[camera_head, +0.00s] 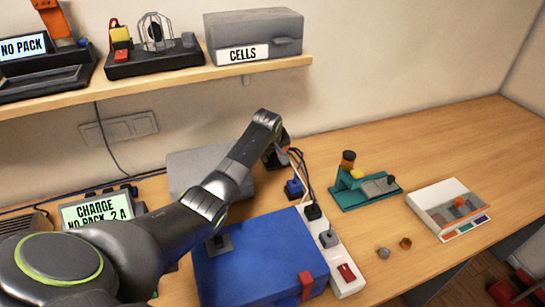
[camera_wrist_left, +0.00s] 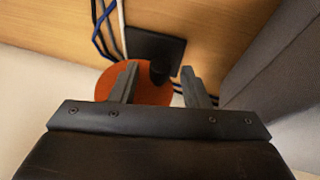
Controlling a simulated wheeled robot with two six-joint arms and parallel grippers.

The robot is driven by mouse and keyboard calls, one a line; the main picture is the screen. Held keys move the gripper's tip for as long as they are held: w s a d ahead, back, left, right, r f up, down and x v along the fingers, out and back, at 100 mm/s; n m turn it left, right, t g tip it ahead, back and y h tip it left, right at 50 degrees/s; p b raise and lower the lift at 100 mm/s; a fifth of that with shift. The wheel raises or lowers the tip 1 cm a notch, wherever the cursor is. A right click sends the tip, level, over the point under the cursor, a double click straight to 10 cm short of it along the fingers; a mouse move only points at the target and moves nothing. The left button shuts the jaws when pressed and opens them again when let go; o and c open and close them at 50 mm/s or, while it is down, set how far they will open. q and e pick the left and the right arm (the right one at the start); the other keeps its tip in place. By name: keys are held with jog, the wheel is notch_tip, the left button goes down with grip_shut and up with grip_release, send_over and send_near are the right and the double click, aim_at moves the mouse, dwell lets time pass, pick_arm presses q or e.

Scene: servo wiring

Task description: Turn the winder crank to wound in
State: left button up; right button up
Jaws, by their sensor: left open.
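In the left wrist view an orange-red disc (camera_wrist_left: 150,92), which looks like the winder's, lies beside a black plate (camera_wrist_left: 150,45). A dark knob (camera_wrist_left: 160,72), likely the crank's handle, stands at the disc's edge. My left gripper (camera_wrist_left: 159,68) is open, with one finger on each side of the knob; I cannot tell whether either touches it. In the head view my left gripper (camera_head: 277,150) is at the back of the bench, and my arm hides the winder there. My right gripper is not in view.
Blue and dark cables run past the plate. A grey box (camera_head: 190,165) stands close to the left gripper. A blue case (camera_head: 255,265), a white power strip (camera_head: 345,280), a teal fixture (camera_head: 350,200) and a white tray (camera_head: 435,215) stand nearer. The shelf (camera_head: 180,85) overhangs at the back left.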

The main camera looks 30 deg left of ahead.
pick_arm(q)
grip_shut()
dwell(0.3)
jog(key=shift+r+p, duration=0.15)
jog(key=shift+p, duration=0.15)
jog(key=shift+d+r+g+y, duration=0.1)
jog(key=shift+r+g+y, duration=0.05)
jog(key=shift+g+y, duration=0.4)
jog(key=shift+w+r+m+g+y, duration=0.15)
jog(key=shift+m+g+y, duration=0.15)
jog(key=shift+g+y, duration=0.2)
jog(key=shift+g+y+b, duration=0.35)
jog(key=shift+g+b, duration=0.2)
jog(key=g+y+b, duration=0.1)
jog(key=b, duration=0.2)
jog(key=shift+w+d+m, duration=0.1)
jog(key=shift+d+m, duration=0.05)
jog(key=shift+m, duration=0.15)
jog(key=shift+r+g+y+b, duration=0.35)
jog(key=shift+g+y+b, duration=0.05)
jog(key=shift+b, duration=0.65)
